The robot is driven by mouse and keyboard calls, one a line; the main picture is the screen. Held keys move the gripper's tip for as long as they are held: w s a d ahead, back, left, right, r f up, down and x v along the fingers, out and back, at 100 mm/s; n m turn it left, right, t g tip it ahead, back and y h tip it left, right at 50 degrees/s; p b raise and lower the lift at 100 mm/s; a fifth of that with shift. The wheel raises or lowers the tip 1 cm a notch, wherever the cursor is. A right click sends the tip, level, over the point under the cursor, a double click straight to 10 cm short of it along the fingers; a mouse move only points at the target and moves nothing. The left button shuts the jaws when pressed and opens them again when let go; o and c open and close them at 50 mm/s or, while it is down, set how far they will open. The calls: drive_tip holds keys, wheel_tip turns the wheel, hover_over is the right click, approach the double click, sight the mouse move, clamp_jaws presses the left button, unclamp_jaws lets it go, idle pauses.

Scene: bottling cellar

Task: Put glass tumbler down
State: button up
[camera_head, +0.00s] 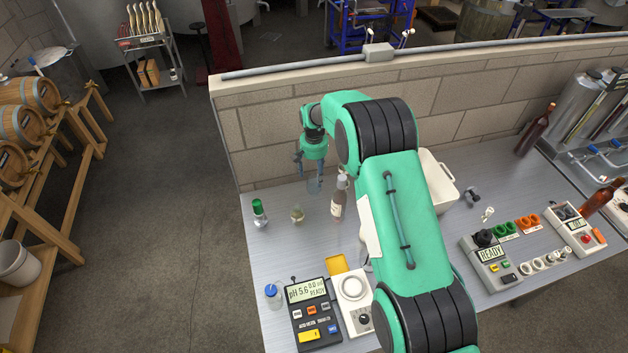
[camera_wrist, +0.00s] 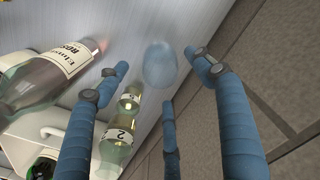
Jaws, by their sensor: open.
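The glass tumbler (camera_wrist: 160,64) is a clear, faintly blue glass standing on the grey metal bench. In the head view the tumbler (camera_head: 314,186) shows just under my gripper (camera_head: 310,168), near the back wall. In the wrist view my gripper (camera_wrist: 158,85) has its blue fingers spread open. The tumbler lies between and beyond the fingertips, and no finger appears to press on it.
A labelled bottle (camera_head: 338,198) stands just right of the tumbler. A small flask (camera_head: 297,214) and a green-capped bottle (camera_head: 259,213) stand to the left. A white bin (camera_head: 437,178) is further right. The block wall (camera_head: 270,150) runs close behind.

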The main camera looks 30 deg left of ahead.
drive_tip(key=shift+r, duration=2.5)
drive_tip(key=shift+r, duration=0.1)
